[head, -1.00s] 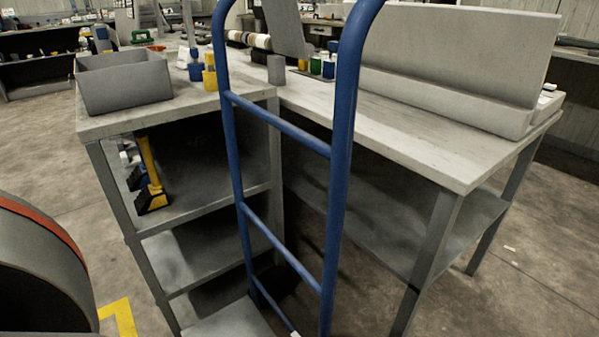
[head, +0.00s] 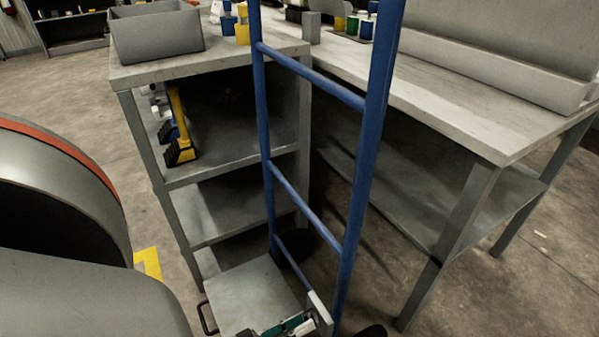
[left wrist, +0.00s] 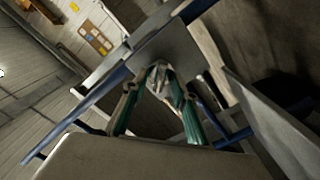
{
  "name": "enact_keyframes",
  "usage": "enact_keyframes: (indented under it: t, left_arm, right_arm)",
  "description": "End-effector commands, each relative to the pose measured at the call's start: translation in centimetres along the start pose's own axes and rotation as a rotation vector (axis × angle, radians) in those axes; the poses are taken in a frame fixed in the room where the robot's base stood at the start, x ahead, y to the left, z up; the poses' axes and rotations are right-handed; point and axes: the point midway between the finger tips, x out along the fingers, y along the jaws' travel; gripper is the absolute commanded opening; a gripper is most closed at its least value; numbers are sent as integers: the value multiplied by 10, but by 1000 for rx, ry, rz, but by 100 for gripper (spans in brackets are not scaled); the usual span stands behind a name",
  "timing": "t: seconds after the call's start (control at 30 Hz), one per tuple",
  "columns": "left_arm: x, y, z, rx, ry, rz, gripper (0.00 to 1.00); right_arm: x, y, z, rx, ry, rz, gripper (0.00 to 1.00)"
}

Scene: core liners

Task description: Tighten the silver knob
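No silver knob can be made out in either view. My left gripper (head: 298,326) shows at the bottom of the head view, with teal finger parts. It is in front of the blue hand truck's frame (head: 370,150), low near the truck's grey plate (head: 250,293). In the left wrist view its teal fingers lean together and the tips (left wrist: 159,72) meet, with nothing clearly held between them. A grey surface and blue bars lie behind the tips. My right gripper is not in view.
A grey shelf bench (head: 215,58) holds a grey bin (head: 155,35) and a yellow-black tool (head: 180,125). A grey workbench (head: 475,125) stands on the right. A grey rounded body with a red band (head: 60,145) is at the left. Bare floor lies at the lower right.

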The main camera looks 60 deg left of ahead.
Motion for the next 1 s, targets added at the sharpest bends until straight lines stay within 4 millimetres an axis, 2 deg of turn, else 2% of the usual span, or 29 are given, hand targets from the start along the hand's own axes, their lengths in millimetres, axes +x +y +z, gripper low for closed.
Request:
enact_keyframes:
  t: [0.1,0.2,0.23,0.67,1.0]
  left_arm:
    - [0,0,0,0,0,0,28]
    - [0,0,0,0,0,0,2]
    - [0,0,0,0,0,0,0]
    - [0,0,-1,46,2,0,0]
    - [1,2,-2,280,4,0,0]
  right_arm:
    - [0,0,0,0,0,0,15]
    - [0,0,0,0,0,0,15]
    - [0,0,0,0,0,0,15]
    - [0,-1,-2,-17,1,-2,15]
    - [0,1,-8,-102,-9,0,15]
